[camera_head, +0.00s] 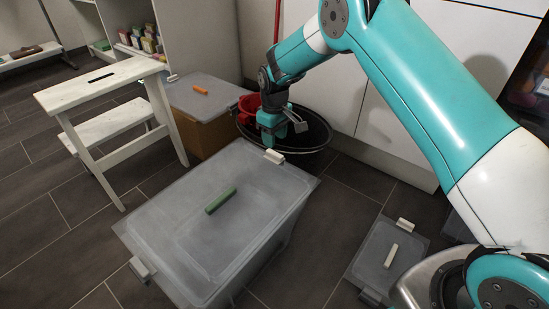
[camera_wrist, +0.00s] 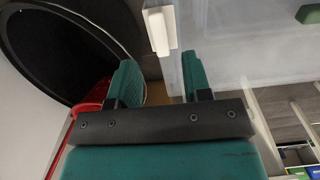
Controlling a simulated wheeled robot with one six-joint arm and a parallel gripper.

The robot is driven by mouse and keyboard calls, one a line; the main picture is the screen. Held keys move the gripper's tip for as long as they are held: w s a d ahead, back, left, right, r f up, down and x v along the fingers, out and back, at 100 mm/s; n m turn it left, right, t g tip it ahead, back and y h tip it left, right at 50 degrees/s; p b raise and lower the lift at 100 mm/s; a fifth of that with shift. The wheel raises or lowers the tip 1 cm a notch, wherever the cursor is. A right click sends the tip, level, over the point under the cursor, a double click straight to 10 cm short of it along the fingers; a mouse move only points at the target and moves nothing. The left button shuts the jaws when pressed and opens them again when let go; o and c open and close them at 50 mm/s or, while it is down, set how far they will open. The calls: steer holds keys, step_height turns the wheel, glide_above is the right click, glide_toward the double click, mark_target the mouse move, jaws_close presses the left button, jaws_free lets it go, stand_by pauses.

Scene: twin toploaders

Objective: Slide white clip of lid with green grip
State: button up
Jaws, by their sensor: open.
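The large translucent grey lid (camera_head: 175,215) with the green grip (camera_head: 221,200) covers a big box in the middle of the floor. One white clip (camera_head: 274,157) sits at its far edge, and another white clip (camera_head: 142,269) at its near left edge. My gripper (camera_head: 282,133) is open and empty, just above and behind the far clip. In the wrist view the far clip (camera_wrist: 160,30) shows just beyond the gap between my open fingers (camera_wrist: 160,62), apart from both. The green grip (camera_wrist: 308,13) shows at the top right corner.
A black round bin (camera_head: 313,132) with something red at its side stands close behind my gripper. A box with an orange grip (camera_head: 200,90) is behind, beside a white step stool (camera_head: 100,85). A smaller lid with a pale grip (camera_head: 391,255) is at right.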

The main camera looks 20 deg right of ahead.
mark_target(275, 153)
step_height(275, 153, down, 6)
steer(key=shift+b, duration=1.05)
